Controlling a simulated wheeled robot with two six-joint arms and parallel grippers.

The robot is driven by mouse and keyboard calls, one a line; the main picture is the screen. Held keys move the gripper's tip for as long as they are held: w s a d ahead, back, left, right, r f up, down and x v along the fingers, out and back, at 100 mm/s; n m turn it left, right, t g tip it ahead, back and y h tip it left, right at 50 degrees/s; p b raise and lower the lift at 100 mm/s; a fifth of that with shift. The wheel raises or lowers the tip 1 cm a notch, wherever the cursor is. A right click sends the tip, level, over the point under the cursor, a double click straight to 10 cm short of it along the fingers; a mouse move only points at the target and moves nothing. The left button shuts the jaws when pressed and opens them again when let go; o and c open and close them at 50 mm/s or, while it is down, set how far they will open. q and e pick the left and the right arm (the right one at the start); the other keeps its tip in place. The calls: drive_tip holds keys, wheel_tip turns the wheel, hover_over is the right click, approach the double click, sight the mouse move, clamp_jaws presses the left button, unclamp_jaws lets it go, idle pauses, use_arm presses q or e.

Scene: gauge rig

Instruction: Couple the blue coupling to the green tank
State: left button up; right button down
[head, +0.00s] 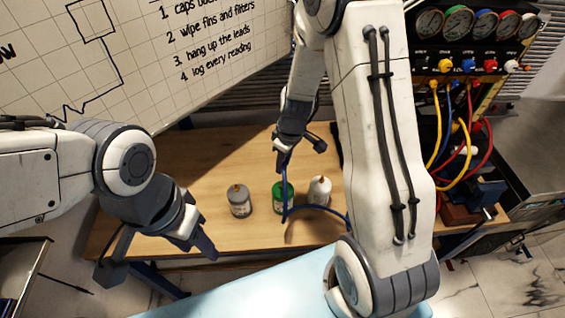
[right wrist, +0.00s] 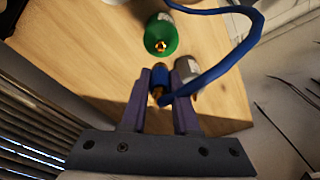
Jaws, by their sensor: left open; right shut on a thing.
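The green tank (head: 283,198) stands upright on the wooden table between a grey tank (head: 239,203) and a white tank (head: 319,191). It also shows in the right wrist view (right wrist: 160,34), with a brass fitting on top. My right gripper (head: 284,158) is shut on the blue coupling (right wrist: 160,77), whose blue hose (right wrist: 222,72) loops away. In the right wrist view the coupling lies just below the green tank's fitting in the picture, with a visible gap. My left gripper (head: 200,238) is open and empty near the table's front edge, left of the tanks.
A gauge panel (head: 470,45) with coloured valves and red, yellow and blue hoses stands at the right. A whiteboard (head: 130,60) stands behind the table (head: 185,160). Table left of the grey tank is clear. My right arm hides part of the table's right side.

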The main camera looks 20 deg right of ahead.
drive_tip(key=shift+f+b, duration=2.3)
drive_tip(key=shift+f, duration=0.15)
drive_tip(key=shift+b, duration=0.35)
drive_tip(key=shift+f, duration=0.15)
drive_tip(key=shift+f+b, duration=1.05)
drive_tip(key=shift+b, duration=0.2)
drive_tip(key=shift+f+b, duration=0.2)
drive_tip(key=shift+b, duration=0.1)
drive_tip(key=shift+c, duration=1.3)
unclamp_jaws()
